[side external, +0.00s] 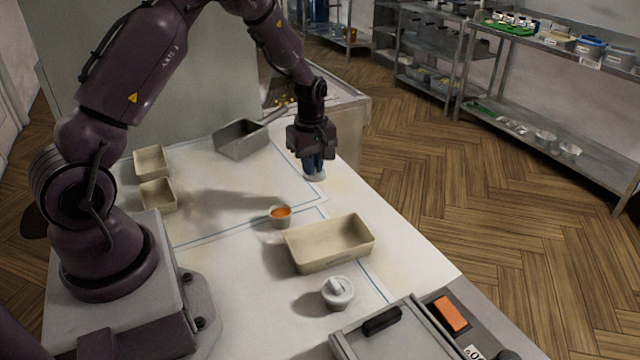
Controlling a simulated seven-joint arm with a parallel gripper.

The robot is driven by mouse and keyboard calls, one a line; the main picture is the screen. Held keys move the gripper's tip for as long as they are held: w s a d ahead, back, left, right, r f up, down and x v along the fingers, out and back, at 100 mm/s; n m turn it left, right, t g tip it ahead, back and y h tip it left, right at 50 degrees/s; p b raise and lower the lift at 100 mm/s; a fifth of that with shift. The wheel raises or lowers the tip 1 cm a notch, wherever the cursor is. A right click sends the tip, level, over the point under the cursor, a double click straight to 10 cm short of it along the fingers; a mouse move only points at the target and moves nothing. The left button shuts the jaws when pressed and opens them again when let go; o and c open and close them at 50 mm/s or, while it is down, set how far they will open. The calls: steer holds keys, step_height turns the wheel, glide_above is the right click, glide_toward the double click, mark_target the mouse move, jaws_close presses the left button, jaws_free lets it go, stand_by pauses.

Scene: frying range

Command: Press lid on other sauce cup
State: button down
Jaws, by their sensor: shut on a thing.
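An open sauce cup (280,216) with orange sauce stands on the white worktop, left of the beige tray. A second cup (337,292), white with a pale lid and a raised tab on top, stands in front of the tray. My gripper (314,168), with blue fingers, points down at the back right of the worktop, behind and right of the open cup. It is shut on a small pale, translucent lid (315,177). The lid is at or just above the worktop; I cannot tell if it touches. The fingers partly hide it.
A beige tray (330,246) stands between the two cups. Two small beige containers, one of them here (151,162), stand at the left near my base. A metal pan (240,139) lies at the back. A flat appliance (395,335) with an orange switch is at the front right.

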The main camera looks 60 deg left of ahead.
steer(key=s+d+r, duration=0.2)
steer(key=s, duration=0.8)
steer(key=shift+w+d+f, duration=0.1)
steer(key=shift+f, duration=1.45)
steer(key=shift+w+f, duration=0.1)
steer(key=shift+f, duration=1.45)
steer(key=shift+f, duration=0.2)
steer(key=c, duration=0.7)
jaws_free()
steer(key=shift+o, duration=0.2)
step_height(320, 180, up, 7)
